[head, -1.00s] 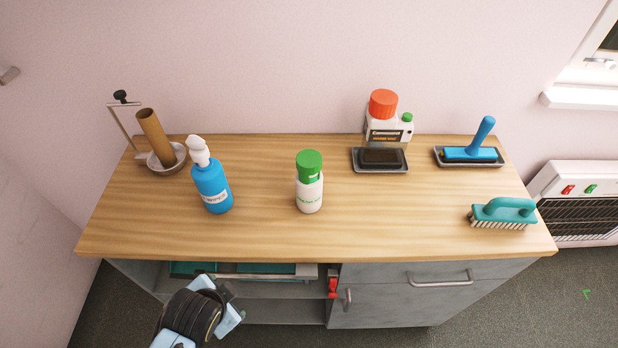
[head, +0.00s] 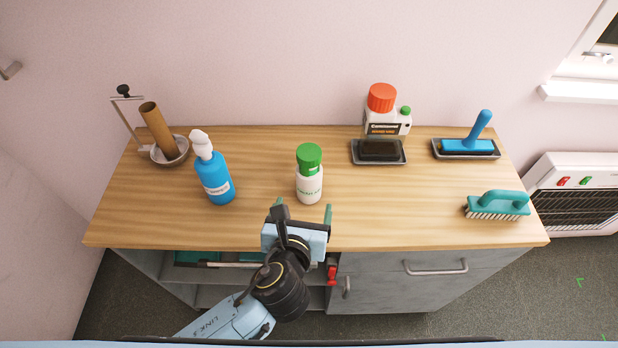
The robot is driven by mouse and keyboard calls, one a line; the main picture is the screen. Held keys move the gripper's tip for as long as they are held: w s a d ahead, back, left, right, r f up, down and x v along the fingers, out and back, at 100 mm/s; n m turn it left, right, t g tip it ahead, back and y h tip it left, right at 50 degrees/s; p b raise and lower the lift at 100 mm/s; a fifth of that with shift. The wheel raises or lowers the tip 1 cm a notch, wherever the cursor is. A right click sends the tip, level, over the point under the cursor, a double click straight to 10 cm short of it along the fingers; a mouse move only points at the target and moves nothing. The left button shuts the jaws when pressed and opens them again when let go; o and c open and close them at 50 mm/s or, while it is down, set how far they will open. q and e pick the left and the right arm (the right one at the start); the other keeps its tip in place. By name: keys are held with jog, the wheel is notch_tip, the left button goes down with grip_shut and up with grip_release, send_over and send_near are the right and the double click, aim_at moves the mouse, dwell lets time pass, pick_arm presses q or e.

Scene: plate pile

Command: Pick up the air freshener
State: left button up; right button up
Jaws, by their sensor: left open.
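The air freshener appears to be the white bottle with a green cap (head: 309,185), standing upright near the middle of the wooden counter; its label is too small to read surely. My left gripper (head: 304,211) reaches over the counter's front edge, just in front of the bottle. Its two fingers point toward the bottle, spread apart and empty, with a finger tip on either side of the bottle's near side. It does not appear to touch the bottle. My right gripper is not in view.
A blue pump bottle (head: 215,180) stands to the left, beside a bowl with a brown tube (head: 157,128). An orange-capped container (head: 382,112), a sponge tray (head: 379,152), a blue-handled brush (head: 470,143) and a teal brush (head: 498,204) stand right. The counter (head: 400,200) is clear right of the bottle.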

aim_at(309, 151)
pick_arm(q)
jog(key=b+x, duration=0.1)
jog(key=x, duration=0.6)
jog(key=shift+w+f, duration=0.2)
jog(key=shift+w, duration=0.1)
jog(key=shift+a+f+b+x, duration=0.15)
jog(key=shift+b+x, duration=0.1)
jog(key=shift+x, duration=1.1)
jog(key=shift+a+f+b+x, duration=0.15)
jog(key=shift+b+x, duration=0.1)
jog(key=shift+x, duration=1.1)
jog(key=shift+s, duration=0.1)
jog(key=c, duration=1.2)
jog(key=shift+r, duration=0.1)
notch_tip(309, 151, up, 10)
jog(key=p, duration=0.2)
jog(key=shift+p, duration=0.4)
